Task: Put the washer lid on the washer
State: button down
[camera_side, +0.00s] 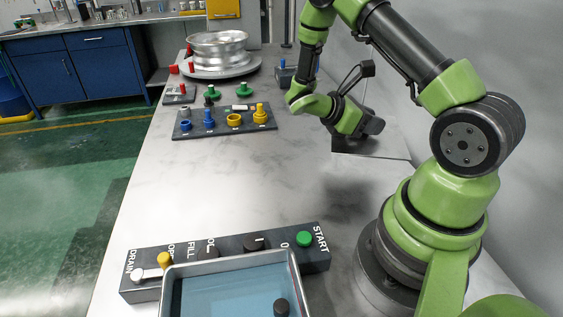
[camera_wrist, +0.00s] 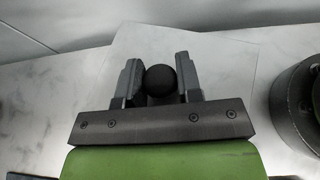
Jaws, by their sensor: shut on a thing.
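The washer (camera_side: 175,288) is an open grey metal basin holding bluish water at the bottom of the side view. My gripper (camera_side: 374,127) is far behind the washer, near the right wall. In the wrist view my gripper (camera_wrist: 160,78) is shut on a black round knob (camera_wrist: 160,79), one finger on each side. A pale flat sheet (camera_wrist: 215,55), seemingly the washer lid, lies behind the knob. In the side view a thin plate (camera_side: 375,148) shows below my gripper; I cannot tell whether it touches the table.
A control panel (camera_side: 225,252) with DRAIN, FILL and START labels stands behind the washer. A board (camera_side: 220,125) with blue and yellow parts lies farther back. A silver wheel (camera_side: 218,48) sits at the far end. The middle of the table (camera_side: 230,190) is clear.

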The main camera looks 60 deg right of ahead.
aim_at(360, 172)
jog(key=w+a+r+n+t, duration=0.4)
jog(key=w+a+n+t, duration=0.3)
jog(key=a+n+t, duration=0.1)
jog(key=w+a+r+n+t, duration=0.4)
jog(key=w+a+n+t, duration=0.2)
jog(key=a, duration=0.6)
jog(key=n+t, duration=0.2)
jog(key=t, duration=0.1)
jog(key=shift+w+a+r+t+h, duration=0.3)
jog(key=shift+w+a+t+h, duration=0.05)
jog(key=shift+w+t+h, duration=0.05)
